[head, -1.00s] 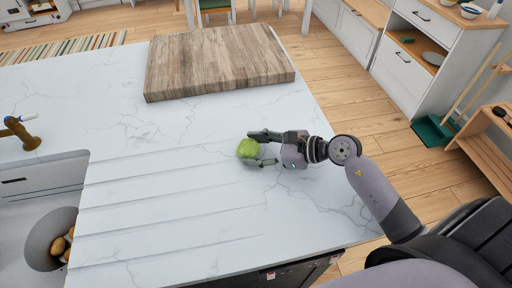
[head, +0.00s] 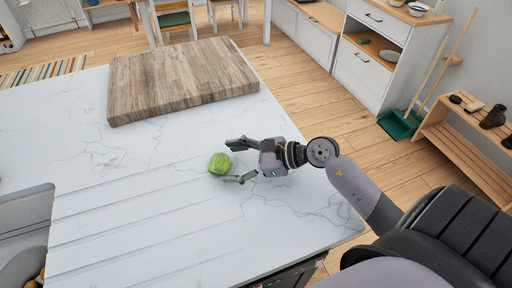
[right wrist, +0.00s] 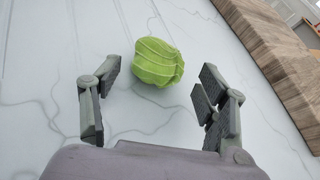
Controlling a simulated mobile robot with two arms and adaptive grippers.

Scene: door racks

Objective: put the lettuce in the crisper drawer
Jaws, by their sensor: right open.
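The lettuce (head: 219,163) is a small round green head resting on the white marble counter (head: 150,195). My right gripper (head: 235,162) is open just to the right of it, its fingers pointing left toward it. In the right wrist view the lettuce (right wrist: 157,62) sits just beyond the gap between the open fingertips of the right gripper (right wrist: 155,88), with clear counter between. My left gripper is not in view. No crisper drawer can be made out.
A thick wooden board (head: 183,80) lies on the counter behind the lettuce. A sink (head: 25,225) is cut into the counter at the left. A white drawer cabinet (head: 362,70) and a low wooden rack (head: 465,140) stand beyond the floor at the right.

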